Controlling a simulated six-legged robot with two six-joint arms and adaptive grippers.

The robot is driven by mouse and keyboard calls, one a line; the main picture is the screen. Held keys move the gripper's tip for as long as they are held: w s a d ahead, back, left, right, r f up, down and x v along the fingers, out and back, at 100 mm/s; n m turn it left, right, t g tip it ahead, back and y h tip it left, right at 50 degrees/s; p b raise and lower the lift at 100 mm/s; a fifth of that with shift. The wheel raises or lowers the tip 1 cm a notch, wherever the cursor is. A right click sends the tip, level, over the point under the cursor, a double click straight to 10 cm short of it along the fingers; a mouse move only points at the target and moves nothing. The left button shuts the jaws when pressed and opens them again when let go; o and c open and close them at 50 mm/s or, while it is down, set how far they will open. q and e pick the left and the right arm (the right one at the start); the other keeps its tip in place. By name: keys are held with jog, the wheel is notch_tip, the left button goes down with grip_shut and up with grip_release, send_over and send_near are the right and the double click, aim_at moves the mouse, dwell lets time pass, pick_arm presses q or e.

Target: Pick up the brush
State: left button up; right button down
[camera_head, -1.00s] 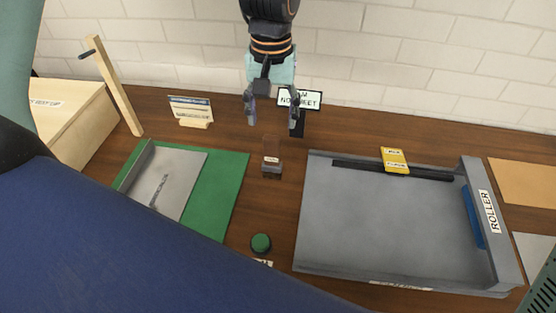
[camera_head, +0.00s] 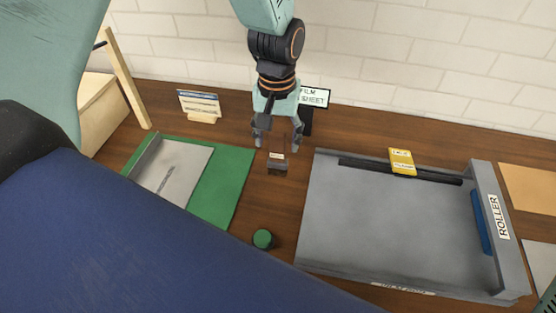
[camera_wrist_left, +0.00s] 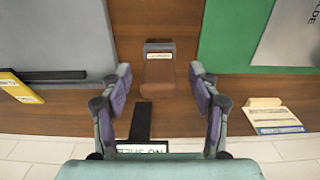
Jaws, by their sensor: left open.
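The thing I take for the brush is a small dark brown piece (camera_head: 278,166) with a pale label, standing on the table between the green mat and the grey tray. It also shows in the left wrist view (camera_wrist_left: 160,76), centred between the fingertips. My left gripper (camera_head: 277,143) points down right above it, open, with one finger to each side. The fingers look apart from it, and nothing is held. The gripper hides part of its upper end in the head view.
The grey tray (camera_head: 390,225) labelled ROLLER lies right, with a yellow box (camera_head: 402,162) at its back edge. The green mat (camera_head: 230,185) lies left, a green round piece (camera_head: 263,239) in front. A black stand with a sign (camera_head: 313,97) is close behind the gripper.

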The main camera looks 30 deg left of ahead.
pick_arm(q)
jog(key=shift+w+a+f, duration=0.1)
jog(key=shift+a+f, duration=0.05)
jog(key=shift+f, duration=0.1)
jog(key=shift+d+r, duration=0.1)
jog(key=shift+d, duration=0.1)
jog(key=shift+c, duration=1.3)
jog(key=shift+a, duration=0.15)
jog(key=c, duration=1)
